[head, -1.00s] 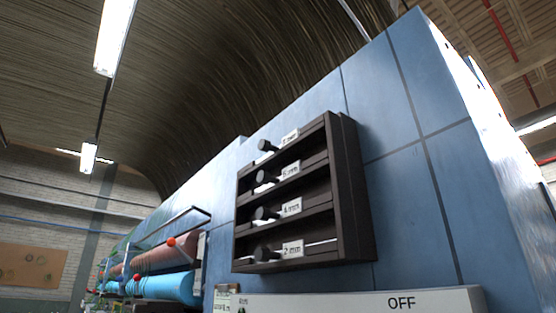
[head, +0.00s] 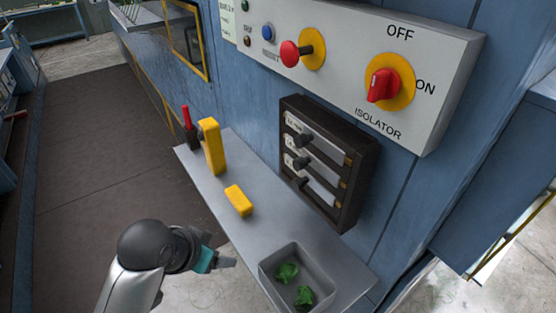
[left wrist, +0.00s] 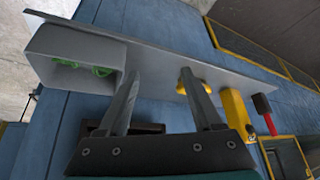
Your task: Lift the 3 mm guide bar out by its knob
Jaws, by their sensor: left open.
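A dark rack (head: 360,188) on the blue wall holds pale guide bars with black knobs: a top knob (head: 304,140), a middle knob (head: 301,162) and a lower knob (head: 301,183). Their markings are too small to read, so I cannot tell which bar is 3 mm. My left gripper (head: 225,262) is open and empty, left of and below the rack, over the left side of the shelf. In the left wrist view its open fingers (left wrist: 165,95) stand apart, and a dark piece (left wrist: 150,128), probably the rack, shows partly hidden behind them.
A grey shelf (head: 262,220) below the rack bears a grey bin (head: 268,277) with green scraps, a yellow block (head: 239,200), a yellow upright piece (head: 212,146) and a red-handled tool (head: 187,125). An isolator box (head: 440,62) with a red switch juts out above the rack.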

